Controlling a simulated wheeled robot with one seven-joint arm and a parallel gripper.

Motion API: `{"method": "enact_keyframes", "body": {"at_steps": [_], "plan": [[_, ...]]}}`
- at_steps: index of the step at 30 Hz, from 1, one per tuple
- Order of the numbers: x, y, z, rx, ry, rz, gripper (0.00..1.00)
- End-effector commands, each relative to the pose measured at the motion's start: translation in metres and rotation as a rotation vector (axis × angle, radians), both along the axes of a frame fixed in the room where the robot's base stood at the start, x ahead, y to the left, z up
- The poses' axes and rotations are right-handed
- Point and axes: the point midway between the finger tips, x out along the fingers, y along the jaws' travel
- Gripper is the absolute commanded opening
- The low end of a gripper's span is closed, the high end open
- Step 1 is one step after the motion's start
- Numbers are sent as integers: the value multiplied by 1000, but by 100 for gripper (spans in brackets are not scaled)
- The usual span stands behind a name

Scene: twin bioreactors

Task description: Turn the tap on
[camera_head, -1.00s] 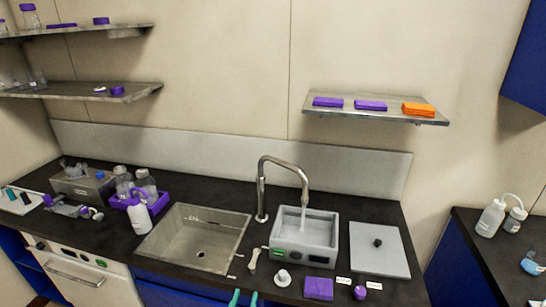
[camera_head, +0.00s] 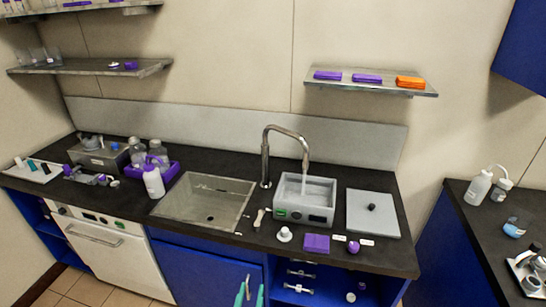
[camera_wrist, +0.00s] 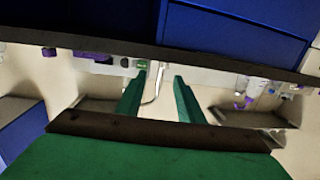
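The tap (camera_head: 266,160) is a chrome upright pipe with a bent spout behind the counter's middle. Its spout points right, over the grey box-shaped bath (camera_head: 318,208). A faint pale streak shows below the spout; I cannot tell if it is water. A small pale lever-like piece (camera_head: 259,217) stands on the counter between sink and bath. My gripper (camera_head: 250,290) has green fingers, open and empty, low in front of the counter and apart from the tap. In the wrist view, my gripper (camera_wrist: 158,92) shows its two fingers apart, and the tap's pipe (camera_wrist: 157,82) shows between them.
The sink (camera_head: 205,202) is left of the tap. A purple block (camera_head: 316,243), a white knob-like piece (camera_head: 284,234) and a grey lid (camera_head: 373,213) lie near the bath. A purple tray (camera_head: 172,172) with bottles stands left. A shelf (camera_head: 375,87) hangs above right.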

Motion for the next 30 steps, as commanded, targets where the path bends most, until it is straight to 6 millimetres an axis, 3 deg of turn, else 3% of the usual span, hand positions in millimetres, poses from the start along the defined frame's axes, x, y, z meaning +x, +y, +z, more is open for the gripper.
{"method": "enact_keyframes", "body": {"at_steps": [8, 17, 23, 30], "plan": [[-47, -9, -31, -7, 72, 54, 34], [-143, -19, -60, -3, 160, 147, 34], [-209, -27, -57, 11, 187, 185, 34], [-279, -42, -33, 26, 193, 181, 34]]}}
